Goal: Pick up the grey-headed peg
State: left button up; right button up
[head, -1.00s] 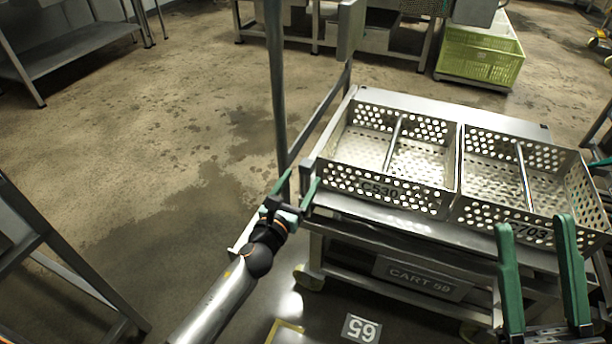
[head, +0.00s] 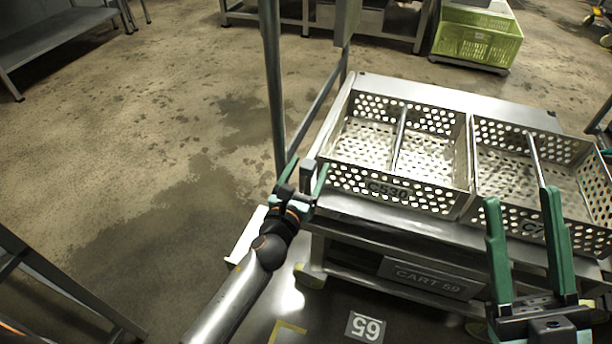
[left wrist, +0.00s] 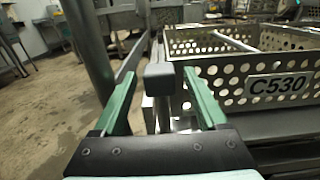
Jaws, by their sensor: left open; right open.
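The grey-headed peg shows in the left wrist view as a dark grey block head (left wrist: 160,78) on a paler upright stem. It stands between the two green fingers of my left gripper (left wrist: 161,76), with gaps at both sides. In the head view the peg's grey head (head: 308,170) is at the cart's left corner, between the fingers of my left gripper (head: 306,172); the fingers hide part of it. My left gripper is open. My right gripper (head: 520,196) is open and empty, in front of the right-hand basket.
The steel cart (head: 455,218) carries two perforated baskets, one marked C530 (head: 390,190), the other (head: 545,226) to its right. A grey upright post (head: 271,90) stands behind the left gripper. A green crate (head: 475,45) stands far back.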

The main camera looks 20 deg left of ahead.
pick_arm(q)
grip_shut()
dwell(0.7)
jog(key=shift+r, duration=0.1)
